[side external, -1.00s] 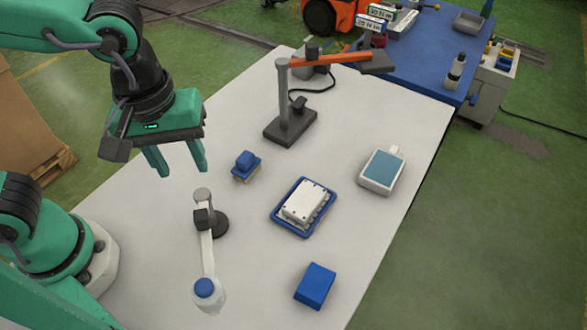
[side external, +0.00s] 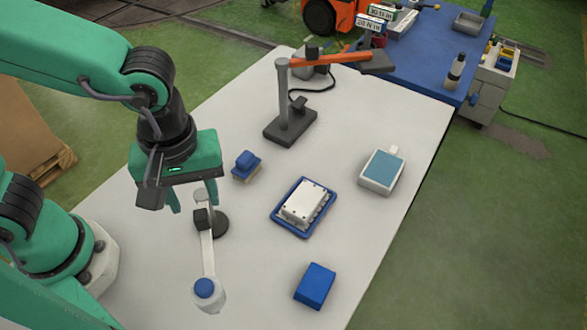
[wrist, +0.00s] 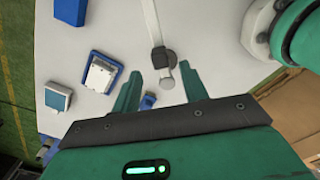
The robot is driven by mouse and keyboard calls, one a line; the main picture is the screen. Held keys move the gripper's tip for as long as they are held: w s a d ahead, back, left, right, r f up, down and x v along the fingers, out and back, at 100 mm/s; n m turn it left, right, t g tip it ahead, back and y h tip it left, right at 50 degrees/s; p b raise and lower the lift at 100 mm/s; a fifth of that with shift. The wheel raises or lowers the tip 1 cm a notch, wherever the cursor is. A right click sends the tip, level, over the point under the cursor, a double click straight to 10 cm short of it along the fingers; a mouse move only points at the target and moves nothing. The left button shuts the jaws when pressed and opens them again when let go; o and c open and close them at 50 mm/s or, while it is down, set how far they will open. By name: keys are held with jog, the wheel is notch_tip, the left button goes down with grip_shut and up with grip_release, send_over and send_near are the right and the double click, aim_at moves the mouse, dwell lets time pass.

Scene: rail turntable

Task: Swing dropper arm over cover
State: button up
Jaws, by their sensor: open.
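The dropper arm (side external: 207,250) is a white bar on a dark round base, with a blue-capped bottle (side external: 205,290) at its near end, pointing toward the front. The white cover (side external: 306,203) lies in a blue-rimmed tray to the right, apart from the dropper arm; it also shows in the wrist view (wrist: 99,75). My gripper (side external: 193,206) is open, just above the dropper arm's pivot end. In the wrist view, the dropper arm (wrist: 151,20) and its pivot end appear between my open fingers (wrist: 159,70). Whether they touch it I cannot tell.
A blue-topped brush (side external: 246,166) stands close to the right of my gripper. A blue block (side external: 315,286) lies at the front right, and a blue-screened box (side external: 382,170) at the right. A stand with an orange arm (side external: 290,122) is behind. Bare table lies between the dropper and the tray.

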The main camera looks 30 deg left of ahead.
aim_at(200, 215)
jog(key=shift+f, duration=2.2)
grip_shut()
